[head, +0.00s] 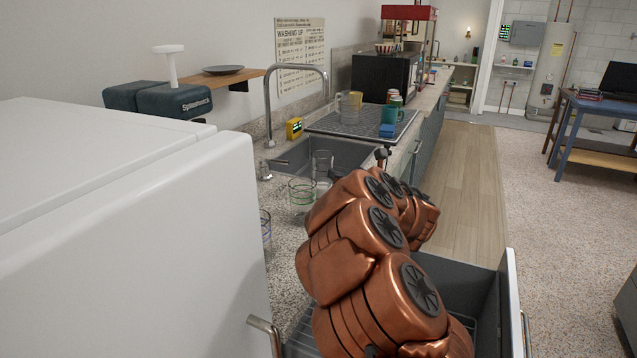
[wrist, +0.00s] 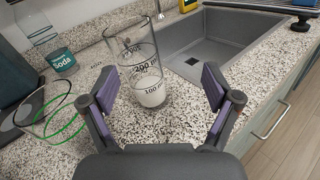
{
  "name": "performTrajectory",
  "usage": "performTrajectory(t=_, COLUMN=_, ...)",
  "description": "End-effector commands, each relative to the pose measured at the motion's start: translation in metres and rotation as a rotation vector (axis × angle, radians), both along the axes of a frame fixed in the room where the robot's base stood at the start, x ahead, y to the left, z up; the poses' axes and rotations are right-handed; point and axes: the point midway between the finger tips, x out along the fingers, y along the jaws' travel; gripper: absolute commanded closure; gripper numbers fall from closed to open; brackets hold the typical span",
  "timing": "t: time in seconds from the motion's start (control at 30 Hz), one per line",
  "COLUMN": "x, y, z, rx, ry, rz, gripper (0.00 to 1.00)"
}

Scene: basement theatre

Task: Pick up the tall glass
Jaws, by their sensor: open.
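The tall glass (wrist: 133,52) is a clear upright cylinder with black volume marks and something white at its bottom. In the wrist view it stands on the speckled counter beside the sink. My gripper (wrist: 160,87) is open, with its two fingers spread to the left and right of the glass. I cannot tell how far the fingertips are from it. In the head view a tall clear glass (head: 322,166) shows by the sink's near edge, and my copper arm hides my gripper.
A tap (head: 268,100) arches over the sink. A white appliance (head: 130,240) and an open drawer (head: 490,300) are near me.

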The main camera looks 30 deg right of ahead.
Motion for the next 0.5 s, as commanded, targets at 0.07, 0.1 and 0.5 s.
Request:
performTrajectory(t=0.07, x=-0.002, y=0.004, z=-0.017, rx=-0.058, ry=-0.004, rz=0.064, gripper=0.12)
performTrajectory(t=0.1, x=-0.003, y=0.007, z=-0.022, rx=-0.081, ry=-0.008, rz=0.093, gripper=0.12)
performTrajectory(t=0.5, x=0.01, y=0.016, z=-0.032, rx=-0.146, ry=-0.028, rz=0.168, gripper=0.12)
